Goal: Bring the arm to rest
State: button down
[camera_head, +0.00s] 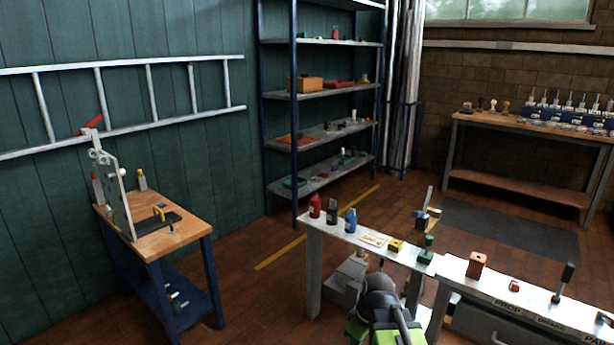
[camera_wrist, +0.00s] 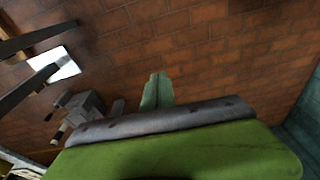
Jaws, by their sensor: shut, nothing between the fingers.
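My arm (camera_head: 382,308), dark with bright green parts, stands at the bottom middle of the head view, in front of the white bench. My gripper (camera_wrist: 157,92) shows in the wrist view as two narrow grey-green fingers close together beyond a grey bar and a green body. It is shut and empty, with brick-red floor tiles behind it. I cannot make out the fingers in the head view.
A white bench (camera_head: 330,228) carries bottles and small blocks close to my arm. A wooden-topped bench (camera_head: 168,238) stands left, a shelf rack (camera_head: 293,120) behind, and another workbench (camera_head: 540,130) at back right. Tiled floor (camera_head: 262,310) between the left and white benches is open.

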jog(key=s+d+m+g+h, duration=0.1)
jog(key=s+d+m+h, duration=0.2)
jog(key=m, duration=0.5)
notch_tip(320, 180, up, 21)
jog(key=s+m+y+p, duration=0.1)
jog(key=p, duration=2)
jog(key=shift+s+f+m, duration=0.15)
jog(key=shift+s+m, duration=0.05)
jog(key=shift+m, duration=0.1)
